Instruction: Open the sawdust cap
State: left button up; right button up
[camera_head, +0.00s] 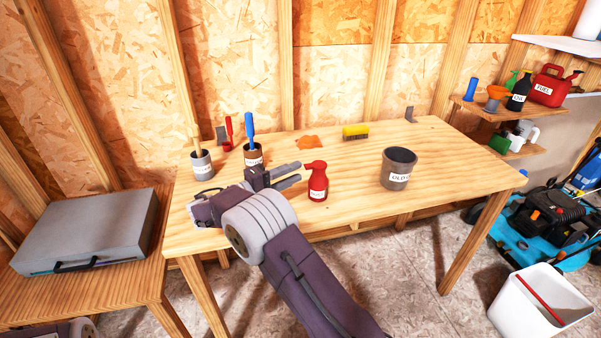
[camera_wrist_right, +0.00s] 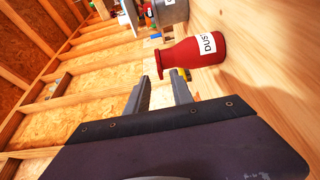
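A red bottle (camera_head: 318,188) with a white label stands upright on the workbench. Its red top (camera_head: 315,167) is the cap area; I cannot tell whether it is open. My right gripper (camera_head: 301,172) reaches in from the left, just beside the bottle's upper part. In the right wrist view, the red bottle (camera_wrist_right: 203,49) shows a label starting "DUS". Its flanged end (camera_wrist_right: 161,59) lies just beyond the fingertips of the right gripper (camera_wrist_right: 160,77). The fingers are apart with nothing between them. My left gripper is not in view.
A grey case (camera_head: 90,230) lies on the left table. A white bin (camera_head: 540,302) stands at the lower right.

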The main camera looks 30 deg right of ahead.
aim_at(316, 166)
jog(key=shift+w+d, duration=0.15)
jog(key=shift+d, duration=0.6)
jog(key=shift+w+d, duration=0.1)
jog(key=shift+d, duration=0.65)
grip_shut()
